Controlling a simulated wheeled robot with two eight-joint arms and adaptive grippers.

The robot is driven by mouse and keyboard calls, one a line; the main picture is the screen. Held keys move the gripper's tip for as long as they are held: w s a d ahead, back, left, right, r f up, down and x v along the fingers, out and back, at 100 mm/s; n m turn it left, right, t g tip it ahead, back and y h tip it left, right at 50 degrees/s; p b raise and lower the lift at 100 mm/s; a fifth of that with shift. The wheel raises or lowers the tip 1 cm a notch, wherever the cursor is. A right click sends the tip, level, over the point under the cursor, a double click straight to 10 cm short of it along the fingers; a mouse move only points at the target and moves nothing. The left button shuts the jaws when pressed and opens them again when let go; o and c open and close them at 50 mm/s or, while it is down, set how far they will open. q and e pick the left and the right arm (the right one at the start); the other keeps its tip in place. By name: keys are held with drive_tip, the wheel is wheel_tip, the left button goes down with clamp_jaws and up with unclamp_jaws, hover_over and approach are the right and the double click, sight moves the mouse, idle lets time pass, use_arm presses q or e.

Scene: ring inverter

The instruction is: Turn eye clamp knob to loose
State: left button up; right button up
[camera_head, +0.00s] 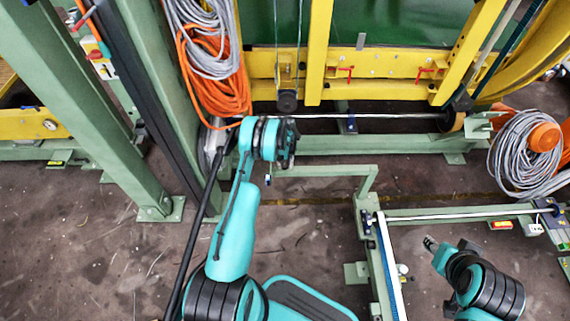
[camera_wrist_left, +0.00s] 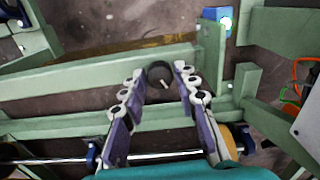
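My left gripper (camera_head: 286,160) is in front of the yellow machine in the head view, with its fingers partly hidden by the wrist. In the left wrist view my left gripper (camera_wrist_left: 158,82) shows two purple-grey fingers spread apart. A dark round part (camera_wrist_left: 160,72) with a small pale pin shows between the fingertips. It looks like a knob, but I cannot tell whether it is the eye clamp knob or whether the fingers touch it. My right gripper (camera_head: 431,243) is at the lower right of the head view, apart from the machine, too small to read.
A green frame (camera_head: 318,172) and a metal shaft (camera_head: 375,116) run across in front of the yellow machine beam (camera_head: 390,64). An orange cable bundle (camera_head: 222,92) hangs on the green post beside my left arm. Grey cable (camera_head: 515,155) lies coiled at right. Floor is open at lower left.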

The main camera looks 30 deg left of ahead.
sight(285, 165)
use_arm(q)
drive_tip(key=shift+o, duration=1)
wheel_tip(285, 165, up, 12)
